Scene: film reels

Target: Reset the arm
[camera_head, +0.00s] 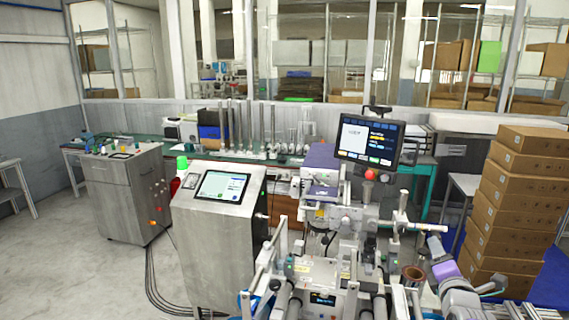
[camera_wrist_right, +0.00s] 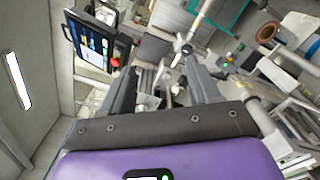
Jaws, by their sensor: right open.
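My right arm comes in from the lower right in the head view, with a purple band at its wrist. Its gripper (camera_head: 430,240) is beside the labelling machine (camera_head: 322,270), near a pale star-shaped handle (camera_head: 400,224). In the right wrist view the two dark fingers of the gripper (camera_wrist_right: 163,78) stand apart with nothing held between them. The star handle (camera_wrist_right: 180,46) shows beyond the fingertips. Whether the fingers touch it I cannot tell. My left gripper is not in view.
A brown film reel (camera_head: 413,275) is on the machine beside my right arm. A monitor (camera_head: 369,140) stands above the machine. Stacked cardboard boxes (camera_head: 520,205) are close on the right. A metal cabinet with a screen (camera_head: 222,187) stands left of the machine.

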